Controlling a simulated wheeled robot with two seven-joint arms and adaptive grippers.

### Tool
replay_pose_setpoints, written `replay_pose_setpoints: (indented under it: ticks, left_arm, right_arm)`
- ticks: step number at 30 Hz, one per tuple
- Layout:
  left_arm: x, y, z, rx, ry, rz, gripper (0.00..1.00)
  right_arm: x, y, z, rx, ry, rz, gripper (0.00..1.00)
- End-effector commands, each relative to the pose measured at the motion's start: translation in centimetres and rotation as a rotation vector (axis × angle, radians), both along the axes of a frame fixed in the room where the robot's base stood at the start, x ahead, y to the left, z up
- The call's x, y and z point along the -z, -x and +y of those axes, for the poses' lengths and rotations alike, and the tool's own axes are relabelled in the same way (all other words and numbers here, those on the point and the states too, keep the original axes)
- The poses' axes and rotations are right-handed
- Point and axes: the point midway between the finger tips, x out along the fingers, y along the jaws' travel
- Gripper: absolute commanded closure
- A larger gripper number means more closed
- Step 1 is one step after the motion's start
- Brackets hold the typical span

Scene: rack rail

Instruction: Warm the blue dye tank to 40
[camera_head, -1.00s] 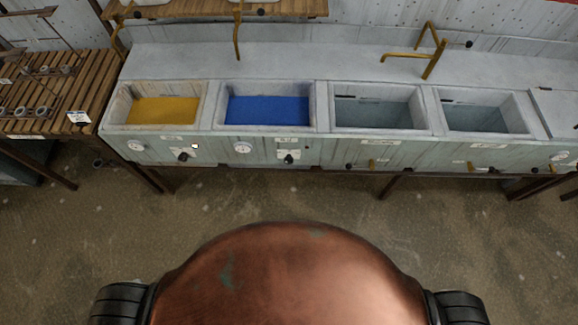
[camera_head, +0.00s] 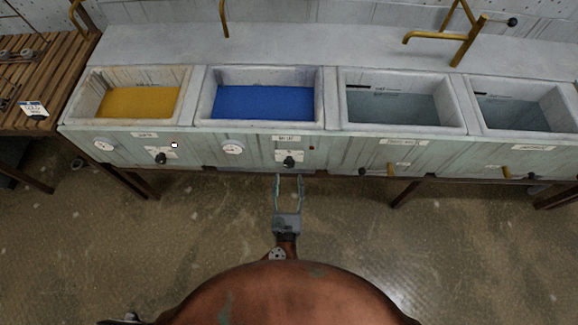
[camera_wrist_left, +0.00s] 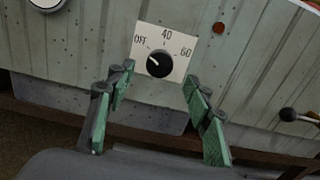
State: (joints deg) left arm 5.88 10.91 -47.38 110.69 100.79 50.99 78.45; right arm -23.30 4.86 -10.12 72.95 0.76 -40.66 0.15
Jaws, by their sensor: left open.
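The blue dye tank (camera_head: 263,102) is the second basin from the left in the head view. On the panel below it is a black knob (camera_head: 289,161) on a white plate. In the left wrist view the knob (camera_wrist_left: 160,64) has a plate (camera_wrist_left: 180,42) marked OFF, 40 and 60; its white pointer aims up-left, toward OFF. My left gripper (camera_head: 289,179) is open just in front of and below the knob. In the left wrist view its fingers (camera_wrist_left: 159,75) stand on either side of the knob, apart from it. My right gripper is not in view.
A round gauge (camera_head: 232,147) and a small dull red lamp (camera_head: 311,147) flank the knob. The yellow tank (camera_head: 138,103) on the left has its own knob (camera_head: 161,158) and a bright lamp (camera_head: 174,145).

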Motion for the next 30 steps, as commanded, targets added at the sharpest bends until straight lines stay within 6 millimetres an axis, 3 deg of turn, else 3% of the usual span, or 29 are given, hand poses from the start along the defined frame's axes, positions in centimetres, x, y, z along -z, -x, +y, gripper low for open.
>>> replay_pose_setpoints:
  ticks: [6,12,22,30]
  left_arm:
    - [0.1,-3.6,0.0,0.0,-0.005,-0.003,0.53]
    - [0.1,-5.5,0.0,0.0,-0.005,-0.001,0.53]
    - [0.0,-5.9,0.0,0.0,-0.006,-0.001,0.53]
    - [0.0,-5.9,0.1,0.0,-0.006,-0.001,0.71]
  right_arm:
    - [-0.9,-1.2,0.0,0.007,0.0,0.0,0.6]
    - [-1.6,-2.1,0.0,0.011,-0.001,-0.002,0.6]
    - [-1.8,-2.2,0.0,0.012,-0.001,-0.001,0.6]
    - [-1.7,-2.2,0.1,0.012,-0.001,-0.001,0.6]
